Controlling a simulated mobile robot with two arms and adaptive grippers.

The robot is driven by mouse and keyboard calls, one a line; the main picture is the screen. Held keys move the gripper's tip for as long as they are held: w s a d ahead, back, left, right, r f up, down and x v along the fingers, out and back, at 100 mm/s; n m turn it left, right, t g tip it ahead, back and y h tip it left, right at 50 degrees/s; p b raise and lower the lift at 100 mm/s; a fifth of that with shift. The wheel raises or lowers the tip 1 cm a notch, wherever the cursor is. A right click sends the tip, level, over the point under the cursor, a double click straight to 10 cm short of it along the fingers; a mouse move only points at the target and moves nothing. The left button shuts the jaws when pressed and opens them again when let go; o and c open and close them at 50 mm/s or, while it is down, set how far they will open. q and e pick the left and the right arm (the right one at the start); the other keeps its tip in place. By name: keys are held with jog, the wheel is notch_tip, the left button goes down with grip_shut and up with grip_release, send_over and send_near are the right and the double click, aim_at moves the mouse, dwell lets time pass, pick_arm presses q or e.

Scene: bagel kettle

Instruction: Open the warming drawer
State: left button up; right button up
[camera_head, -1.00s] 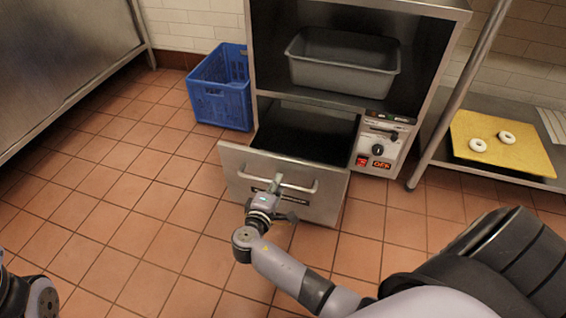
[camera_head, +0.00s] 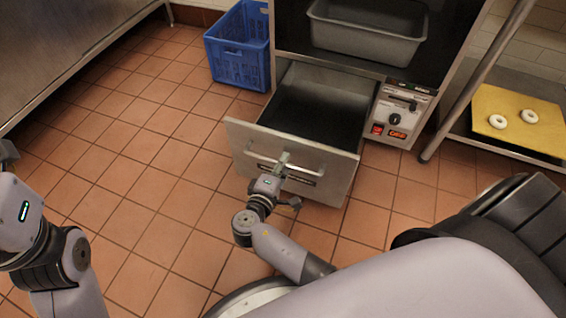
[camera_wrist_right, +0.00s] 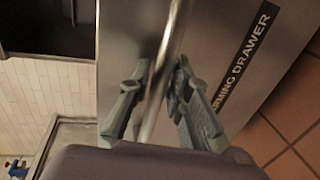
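The warming drawer (camera_head: 335,190) is pulled out from the lower part of the steel cabinet, and its dark inside shows in the head view. Its bar handle (camera_head: 244,148) runs across the front panel. My right gripper (camera_head: 284,160) is at the middle of this handle. In the right wrist view, the fingers of my right gripper (camera_wrist_right: 162,80) lie on both sides of the handle bar (camera_wrist_right: 174,35), closed around it, beside the "WARMING DRAWER" label (camera_wrist_right: 243,62). My left gripper (camera_head: 8,152) shows only as a small piece at the left edge.
A grey pan (camera_head: 368,42) sits in the open compartment above the drawer. A control panel (camera_head: 398,115) is right of the drawer. A blue crate (camera_head: 238,62) stands to the left. A low shelf at right holds a yellow board (camera_head: 510,100) with two bagels. Floor in front is clear.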

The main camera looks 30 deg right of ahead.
jog(key=shift+o, duration=1.4)
jog(key=v, duration=0.7)
jog(key=shift+s+a, duration=0.15)
jog(key=shift+s, duration=0.05)
jog(key=shift+w, duration=0.1)
